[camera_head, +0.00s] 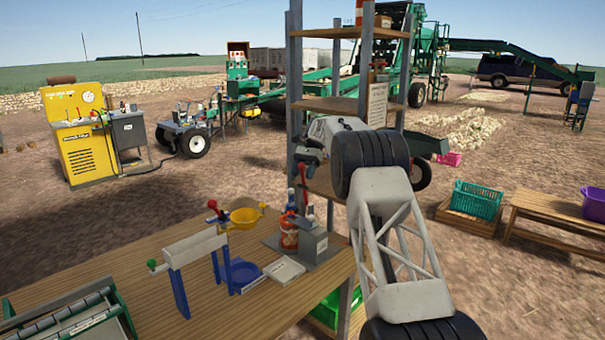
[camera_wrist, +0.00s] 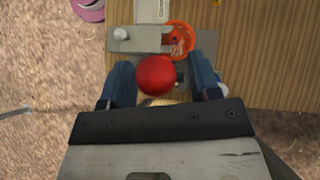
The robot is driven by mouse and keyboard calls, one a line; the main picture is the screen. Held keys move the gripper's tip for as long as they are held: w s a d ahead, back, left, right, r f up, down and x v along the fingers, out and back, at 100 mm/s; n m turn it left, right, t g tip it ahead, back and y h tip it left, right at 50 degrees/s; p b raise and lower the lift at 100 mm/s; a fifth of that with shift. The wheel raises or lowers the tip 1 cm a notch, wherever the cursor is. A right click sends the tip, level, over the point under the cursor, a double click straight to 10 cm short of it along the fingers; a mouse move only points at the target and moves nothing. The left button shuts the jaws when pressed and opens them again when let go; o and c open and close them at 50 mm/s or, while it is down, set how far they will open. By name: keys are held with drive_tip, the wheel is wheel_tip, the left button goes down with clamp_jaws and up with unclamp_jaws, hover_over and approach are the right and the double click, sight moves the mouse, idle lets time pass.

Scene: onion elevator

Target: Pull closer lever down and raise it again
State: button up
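A grey lever box (camera_head: 314,244) stands at the right end of the wooden table, with red-tipped levers rising from it. One red knob (camera_head: 303,170) is high, just under my gripper (camera_head: 306,160); another red tip (camera_head: 309,218) is lower. In the wrist view a red ball knob (camera_wrist: 156,75) sits between the two blue-grey fingers of my gripper (camera_wrist: 160,85). The fingers are apart, with a gap visible at least on the right side. The knob hides part of what lies below. I cannot tell for sure which lever this knob belongs to.
A shelf rack (camera_head: 295,100) rises behind my arm.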

sight(304, 165)
drive_tip(key=shift+r, duration=0.1)
drive_tip(key=shift+r, duration=1.7)
drive_tip(key=shift+o, duration=0.2)
drive_tip(key=shift+s+d+r, duration=0.1)
drive_tip(key=shift+s, duration=0.75)
drive_tip(key=shift+s+d+r, duration=0.1)
drive_tip(key=shift+s, duration=0.7)
drive_tip(key=o, duration=0.4)
drive_tip(key=shift+s+d, duration=0.1)
drive_tip(key=shift+s, duration=0.5)
drive_tip(key=shift+s+r, duration=0.1)
drive_tip(key=shift+s, duration=0.25)
drive_tip(key=shift+s+d+r, duration=0.1)
drive_tip(key=shift+s+d, duration=0.1)
drive_tip(key=shift+s, duration=0.5)
drive_tip(key=c, duration=0.4)
drive_tip(key=shift+s+d+r, duration=0.1)
drive_tip(key=shift+s+d, duration=0.05)
drive_tip(key=shift+s, duration=1.4)
drive_tip(key=shift+s+d+r, duration=0.1)
drive_tip(key=shift+s+d, duration=0.05)
drive_tip(key=shift+s, duration=1.4)
drive_tip(key=shift+s+d+r, duration=0.1)
drive_tip(key=shift+s+d, duration=0.05)
drive_tip(key=shift+s, duration=1.4)
drive_tip(key=shift+c, duration=0.2)
